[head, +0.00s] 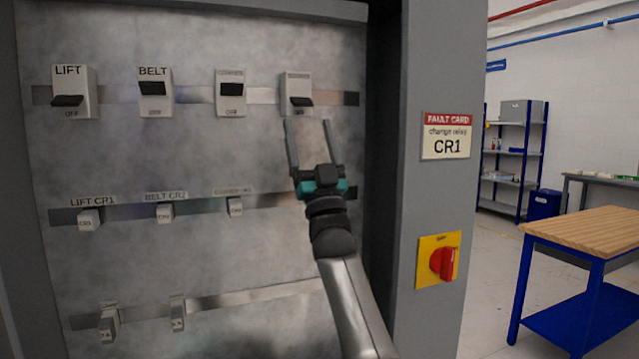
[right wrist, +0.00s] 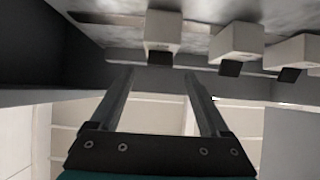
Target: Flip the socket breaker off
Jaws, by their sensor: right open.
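The fourth breaker (head: 296,93) sits at the right end of the top row in the head view. Its label is too blurred to read. Its black lever (head: 301,101) is in the low position. My right gripper (head: 307,121) is open and empty just below this breaker, fingers pointing up. In the right wrist view the open fingers (right wrist: 159,72) reach toward the end breaker (right wrist: 162,32), whose black lever (right wrist: 159,57) shows between and beyond the tips. I cannot tell whether they touch. My left gripper is not in view.
In the same row are LIFT (head: 88,92), lever low, BELT (head: 155,104), lever high, and a third breaker (head: 230,104), lever high. Relays (head: 89,220) sit below. The cabinet's right frame (head: 430,190) carries a fault card (head: 446,135) and a red rotary switch (head: 442,263).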

